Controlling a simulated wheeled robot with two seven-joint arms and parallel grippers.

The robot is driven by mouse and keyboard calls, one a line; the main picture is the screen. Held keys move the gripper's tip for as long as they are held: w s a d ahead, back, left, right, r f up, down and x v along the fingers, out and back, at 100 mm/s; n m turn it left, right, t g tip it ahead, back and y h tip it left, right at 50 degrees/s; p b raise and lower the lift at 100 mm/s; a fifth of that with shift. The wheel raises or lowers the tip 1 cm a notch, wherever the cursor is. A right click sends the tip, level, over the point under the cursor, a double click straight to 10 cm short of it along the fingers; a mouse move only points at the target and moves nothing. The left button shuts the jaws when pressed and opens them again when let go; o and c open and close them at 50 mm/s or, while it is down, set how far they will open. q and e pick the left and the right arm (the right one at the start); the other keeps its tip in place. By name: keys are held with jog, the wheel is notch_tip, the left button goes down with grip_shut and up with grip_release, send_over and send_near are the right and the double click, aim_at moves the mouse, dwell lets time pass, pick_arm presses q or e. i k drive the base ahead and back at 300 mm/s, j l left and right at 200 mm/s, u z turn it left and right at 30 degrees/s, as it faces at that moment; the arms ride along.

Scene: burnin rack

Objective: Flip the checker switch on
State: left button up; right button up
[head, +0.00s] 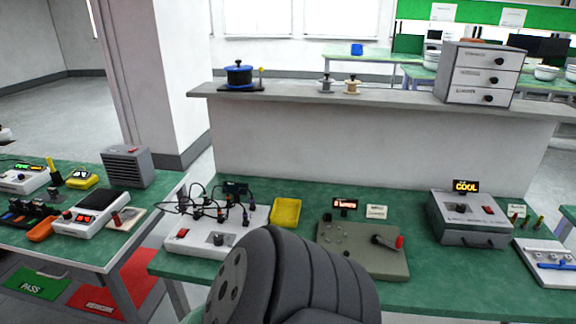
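Which device is the checker is hard to tell, as the labels are too small to read. A grey-green panel (345,252) lies in the middle of the near green table, with a black lever ending in a red knob (399,242), a small lit display (344,204) and a label card (376,211). Left of it, a white box (205,243) with several wired parts has a red rocker switch (183,233) and a dark knob (218,239). Whether the switch is on cannot be told. Neither gripper is in view; a dark, rounded link of mine covers the bottom middle.
A yellow tray (285,212) lies between box and panel. A shelf (390,98) behind carries a drawer unit (478,73). A second green table (150,200) with several devices is left, across a gap.

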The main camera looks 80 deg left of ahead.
aim_at(182, 232)
jog(key=u, duration=3.25)
